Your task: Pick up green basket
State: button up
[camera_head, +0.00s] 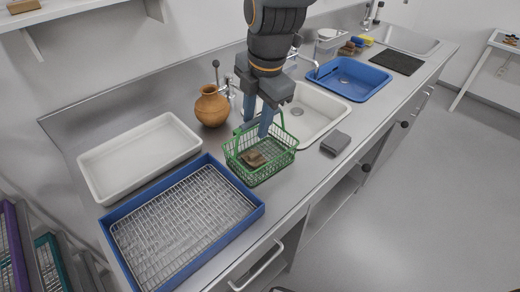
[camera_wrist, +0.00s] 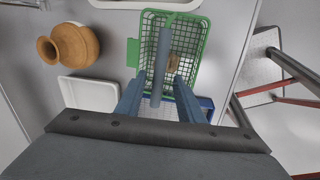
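The green basket (camera_head: 262,158) is a wire-mesh basket standing upright on the steel counter, with a brown sherd (camera_head: 253,159) inside. Its thin green handle stands raised beside the gripper fingers in the head view. My gripper (camera_head: 257,130) points down over the basket's far side. In the wrist view the basket (camera_wrist: 200,52) lies ahead of the gripper (camera_wrist: 160,80), whose two blue fingers are apart. A grey-blue bar (camera_wrist: 161,65) runs between them over the basket; I cannot tell whether it is the handle's grip. The sherd (camera_wrist: 173,62) is partly hidden there.
A blue tray with a wire rack (camera_head: 180,225) stands close to the left of the basket. A white tray (camera_head: 140,155) and a clay jar (camera_head: 212,107) stand behind. The sink (camera_head: 315,110) is behind right. A grey block (camera_head: 335,142) lies right, near the counter's front edge.

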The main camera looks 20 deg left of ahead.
jog(key=shift+w+a+f+p, duration=0.1)
jog(key=shift+a+f+p, duration=0.15)
jog(key=shift+f, duration=0.55)
jog(key=shift+w+a+f+p, duration=0.15)
jog(key=shift+f+p, duration=0.15)
jog(key=shift+f, duration=0.45)
jog(key=shift+a+f+p, duration=0.2)
jog(key=shift+f+p, duration=0.05)
jog(key=shift+f, duration=0.55)
grip_shut()
